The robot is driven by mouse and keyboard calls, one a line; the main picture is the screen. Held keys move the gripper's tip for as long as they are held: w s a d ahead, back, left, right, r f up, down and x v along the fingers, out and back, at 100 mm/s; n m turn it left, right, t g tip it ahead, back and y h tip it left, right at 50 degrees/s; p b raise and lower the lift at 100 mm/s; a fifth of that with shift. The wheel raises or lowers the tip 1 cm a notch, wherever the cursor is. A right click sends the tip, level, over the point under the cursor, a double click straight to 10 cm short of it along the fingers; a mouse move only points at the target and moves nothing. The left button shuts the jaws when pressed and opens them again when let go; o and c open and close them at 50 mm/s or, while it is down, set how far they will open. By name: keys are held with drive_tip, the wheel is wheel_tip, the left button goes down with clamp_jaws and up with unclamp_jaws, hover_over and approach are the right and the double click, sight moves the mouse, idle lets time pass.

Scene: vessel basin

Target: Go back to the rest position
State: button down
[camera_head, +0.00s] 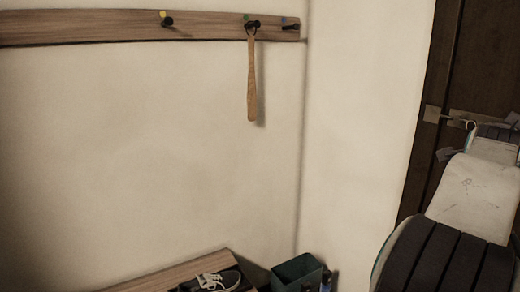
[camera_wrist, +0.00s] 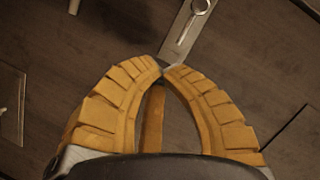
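My gripper (camera_wrist: 164,68) has two curved, ribbed orange fingers, with their tips drawn together in the wrist view. I see nothing clearly held between them. A narrow orange-brown strip (camera_wrist: 153,115) shows between the fingers; I cannot tell whether it is part of my gripper. My arm reaches up along the right edge of the head view, where the gripper's fingers cannot be made out.
A dark wooden door (camera_head: 475,60) with a metal fitting (camera_head: 432,114) is close behind my arm. A hook rail (camera_head: 100,27) holds a hanging wooden shoehorn-like piece (camera_head: 252,85). Below are a bench (camera_head: 180,275) with a dark shoe (camera_head: 215,282) and a dark green bin (camera_head: 297,272).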

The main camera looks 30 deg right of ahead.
drive_tip(key=s+a+f+n+g+y, duration=0.1)
drive_tip(key=a+f+n+y, duration=0.2)
drive_tip(key=f, duration=0.5)
drive_tip(key=a+f+n+y, duration=0.2)
drive_tip(key=f+n+y, duration=0.1)
drive_tip(key=f, duration=0.6)
drive_tip(key=a+f+n+g+y+p, duration=0.1)
drive_tip(key=a+f+n+y, duration=0.1)
drive_tip(key=a+f, duration=0.35)
drive_tip(key=a+f+n+y, duration=0.2)
drive_tip(key=a+f+y, duration=0.1)
drive_tip(key=a, duration=0.5)
drive_tip(key=w+a+f+n+y+p, duration=0.15)
drive_tip(key=a+n, duration=0.25)
drive_tip(key=a, duration=0.7)
drive_tip(key=w+a+n+y+p, duration=0.2)
drive_tip(key=a+n+p, duration=0.1)
drive_tip(key=a, duration=0.8)
drive_tip(key=w+a+r+n+t+p, duration=0.1)
drive_tip(key=w+a+r+n+p, duration=0.1)
drive_tip(key=a+r+n+p, duration=0.3)
drive_tip(key=shift+a+r+n+t+y, duration=0.35)
drive_tip(key=shift+a+r+n, duration=0.9)
drive_tip(key=shift+a, duration=2.6)
drive_tip(key=shift+f+n, duration=0.35)
drive_tip(key=shift+f, duration=0.05)
